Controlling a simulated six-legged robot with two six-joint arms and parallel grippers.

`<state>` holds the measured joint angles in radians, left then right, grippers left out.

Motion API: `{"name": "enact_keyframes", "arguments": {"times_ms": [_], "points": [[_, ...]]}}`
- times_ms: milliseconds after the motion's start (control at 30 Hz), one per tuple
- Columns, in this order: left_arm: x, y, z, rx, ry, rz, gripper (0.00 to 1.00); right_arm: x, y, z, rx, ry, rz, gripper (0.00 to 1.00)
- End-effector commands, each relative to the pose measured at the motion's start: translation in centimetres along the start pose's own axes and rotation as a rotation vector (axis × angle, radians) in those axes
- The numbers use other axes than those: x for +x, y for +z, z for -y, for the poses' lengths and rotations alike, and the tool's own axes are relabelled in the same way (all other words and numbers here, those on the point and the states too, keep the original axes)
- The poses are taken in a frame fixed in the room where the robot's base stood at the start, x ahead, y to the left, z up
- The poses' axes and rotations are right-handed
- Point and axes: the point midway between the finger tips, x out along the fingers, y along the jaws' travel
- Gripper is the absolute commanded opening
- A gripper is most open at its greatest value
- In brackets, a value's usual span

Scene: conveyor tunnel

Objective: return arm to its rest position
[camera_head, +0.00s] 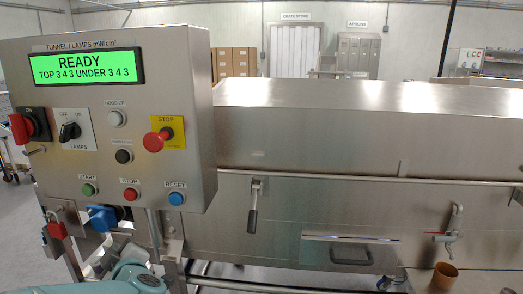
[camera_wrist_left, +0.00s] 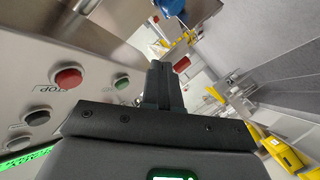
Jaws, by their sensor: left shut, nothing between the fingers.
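My left gripper (camera_wrist_left: 163,75) shows in the left wrist view with its dark fingers together and nothing between them. It is close beside the control panel, whose red stop button (camera_wrist_left: 68,77) and green button (camera_wrist_left: 121,83) lie left of the fingers. A red object (camera_wrist_left: 182,64) shows just past the fingertips; I cannot tell whether they touch. In the head view, a teal and grey part of my left arm (camera_head: 138,279) is at the bottom, below the control panel (camera_head: 188,90). The fingers are not clear there. My right gripper is in neither view.
The steel tunnel (camera_head: 330,140) fills the middle and right, with a hanging handle (camera_head: 253,212). A red padlock (camera_head: 56,230) and a blue fitting (camera_head: 103,217) are under the panel. A tap (camera_head: 450,232) and brown cup (camera_head: 445,275) are at right.

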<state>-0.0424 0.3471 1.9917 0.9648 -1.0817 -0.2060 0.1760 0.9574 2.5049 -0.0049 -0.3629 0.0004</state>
Motion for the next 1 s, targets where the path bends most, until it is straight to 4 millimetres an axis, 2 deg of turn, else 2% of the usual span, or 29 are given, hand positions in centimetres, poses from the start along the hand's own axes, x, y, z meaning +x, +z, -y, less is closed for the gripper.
{"name": "enact_keyframes", "arguments": {"times_ms": [33,100,167,200,267,300,367,400,467,500,600,733,833,1000], "points": [[0.7,4.2,2.6,0.094,-0.022,0.064,0.0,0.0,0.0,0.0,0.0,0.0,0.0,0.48],[0.9,9.3,5.7,0.208,-0.024,0.168,0.0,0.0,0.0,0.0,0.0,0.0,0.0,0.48],[0.4,13.6,8.4,0.296,-0.016,0.271,0.0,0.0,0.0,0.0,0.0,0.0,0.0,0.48],[-0.3,16.4,10.2,0.349,-0.009,0.346,0.0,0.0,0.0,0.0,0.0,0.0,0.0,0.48],[-1.7,20.3,13.0,0.422,0.003,0.468,0.0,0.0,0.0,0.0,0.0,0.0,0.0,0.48],[-3.0,22.8,15.0,0.467,0.01,0.553,0.0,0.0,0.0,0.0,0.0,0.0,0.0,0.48],[-5.4,26.2,17.8,0.528,0.025,0.687,0.0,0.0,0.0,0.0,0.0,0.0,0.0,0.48],[-7.3,28.3,19.8,0.563,0.033,0.781,0.0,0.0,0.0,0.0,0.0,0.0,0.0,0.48],[-10.7,30.9,22.5,0.614,0.05,0.927,0.0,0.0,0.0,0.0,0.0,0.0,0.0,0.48],[-13.0,32.4,24.2,0.642,0.061,1.024,0.0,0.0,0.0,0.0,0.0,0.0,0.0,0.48],[-18.9,34.6,27.6,0.702,0.095,1.252,0.0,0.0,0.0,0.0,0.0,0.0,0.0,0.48],[-25.0,35.1,29.9,0.758,0.148,1.479,0.0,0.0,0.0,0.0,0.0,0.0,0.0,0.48],[-27.5,34.8,30.6,0.785,0.175,1.587,0.0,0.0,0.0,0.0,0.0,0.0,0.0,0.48],[-28.2,34.7,30.8,0.78,0.158,1.626,0.0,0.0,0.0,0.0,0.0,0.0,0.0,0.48]]}}
